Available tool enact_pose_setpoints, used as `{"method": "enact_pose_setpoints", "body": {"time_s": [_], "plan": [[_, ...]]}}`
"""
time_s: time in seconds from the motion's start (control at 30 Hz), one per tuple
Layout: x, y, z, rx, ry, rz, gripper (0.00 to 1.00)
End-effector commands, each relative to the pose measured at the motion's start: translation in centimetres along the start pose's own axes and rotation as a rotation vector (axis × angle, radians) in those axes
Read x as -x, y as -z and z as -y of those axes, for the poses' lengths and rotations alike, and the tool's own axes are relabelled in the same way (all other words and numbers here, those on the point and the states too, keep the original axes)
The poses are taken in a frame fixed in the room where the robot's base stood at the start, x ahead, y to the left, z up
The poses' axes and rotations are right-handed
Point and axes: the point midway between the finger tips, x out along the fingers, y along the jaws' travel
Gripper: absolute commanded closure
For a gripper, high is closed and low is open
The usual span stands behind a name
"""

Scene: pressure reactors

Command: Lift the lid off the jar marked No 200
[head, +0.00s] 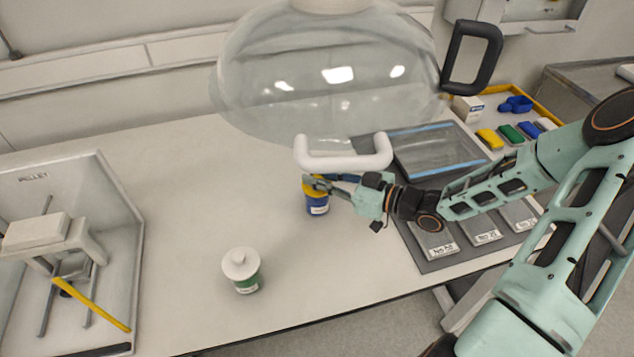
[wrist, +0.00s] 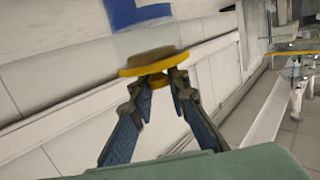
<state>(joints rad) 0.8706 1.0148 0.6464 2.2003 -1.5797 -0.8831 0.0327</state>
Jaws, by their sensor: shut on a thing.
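A blue-banded jar (head: 317,206) with a yellow lid (head: 311,191) stands on the table under the glass dome; the number on its label is too small to read. My gripper (head: 322,182) is at the top of this jar. In the wrist view, my gripper (wrist: 161,80) is shut on the knob of the yellow lid (wrist: 153,63), with the jar (wrist: 148,40) right behind the lid. I cannot tell whether there is a gap between lid and jar. A green-banded jar (head: 247,284) with a white knobbed lid (head: 240,263) stands apart, front left; its label is unreadable.
A large glass dome (head: 330,75) with a white handle (head: 343,162) hangs close above my gripper. A dark mat with labelled plates (head: 437,242) lies to the right. An open-fronted box (head: 120,200) stands at the left. The table (head: 190,190) between is clear.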

Motion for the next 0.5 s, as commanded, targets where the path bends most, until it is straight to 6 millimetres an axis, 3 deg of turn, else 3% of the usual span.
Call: {"method": "enact_pose_setpoints", "body": {"time_s": [0.27,0.5], "plan": [[0.1,0.6,0.0,0.001,0.0,0.0,0.99],[0.5,3.1,0.0,0.005,-0.001,0.001,0.99]]}}
